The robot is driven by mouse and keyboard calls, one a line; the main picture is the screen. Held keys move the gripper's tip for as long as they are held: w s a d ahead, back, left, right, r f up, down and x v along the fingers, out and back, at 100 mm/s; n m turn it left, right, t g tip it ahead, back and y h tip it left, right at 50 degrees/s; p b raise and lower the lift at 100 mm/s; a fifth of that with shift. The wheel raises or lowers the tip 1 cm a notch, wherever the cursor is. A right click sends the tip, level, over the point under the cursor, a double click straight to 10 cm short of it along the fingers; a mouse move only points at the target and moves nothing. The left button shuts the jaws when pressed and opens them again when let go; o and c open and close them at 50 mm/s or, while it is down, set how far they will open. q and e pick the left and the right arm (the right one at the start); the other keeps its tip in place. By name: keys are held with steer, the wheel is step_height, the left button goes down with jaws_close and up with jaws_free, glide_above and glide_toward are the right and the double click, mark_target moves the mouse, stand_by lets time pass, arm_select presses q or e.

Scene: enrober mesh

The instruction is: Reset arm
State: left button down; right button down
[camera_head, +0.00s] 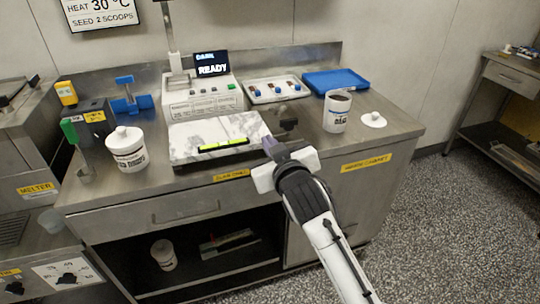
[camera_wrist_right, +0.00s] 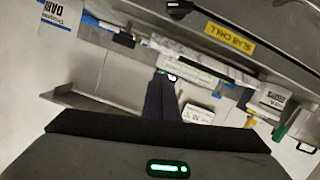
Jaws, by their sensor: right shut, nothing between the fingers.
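My right arm comes in from the bottom right in the head view. My right gripper (camera_head: 271,146) is at the front right corner of the marble slab (camera_head: 215,136), over the counter's front edge. Its dark fingers are together with nothing between them. In the right wrist view the closed fingers (camera_wrist_right: 160,96) point away from the camera, with a tilted view of the counter behind. Whether the fingertips touch the slab I cannot tell. My left gripper is not in view.
On the counter (camera_head: 395,125) stand a lidded white tub (camera_head: 126,149), an open tub (camera_head: 337,111), a loose white lid (camera_head: 374,120), a machine reading READY (camera_head: 203,97), a white tray (camera_head: 272,91) and a blue tray (camera_head: 335,82). Floor at right (camera_head: 440,220) is clear.

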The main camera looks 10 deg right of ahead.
steer(key=shift+r, duration=0.2)
steer(key=s+d+f+g+y, duration=0.1)
steer(key=s+f+g, duration=0.1)
steer(key=s+f, duration=0.7)
steer(key=s+d+f+g, duration=0.2)
steer(key=s+f, duration=0.4)
steer(key=f, duration=0.6)
steer(key=s+d+f+g, duration=0.1)
steer(key=s+f, duration=0.5)
steer(key=s, duration=0.4)
steer(key=s+d+f+m+g, duration=0.1)
steer(key=s+f, duration=0.5)
steer(key=s, duration=0.4)
steer(key=shift+d+g+y, duration=0.15)
steer(key=shift+g+y, duration=0.15)
steer(key=shift+g, duration=0.1)
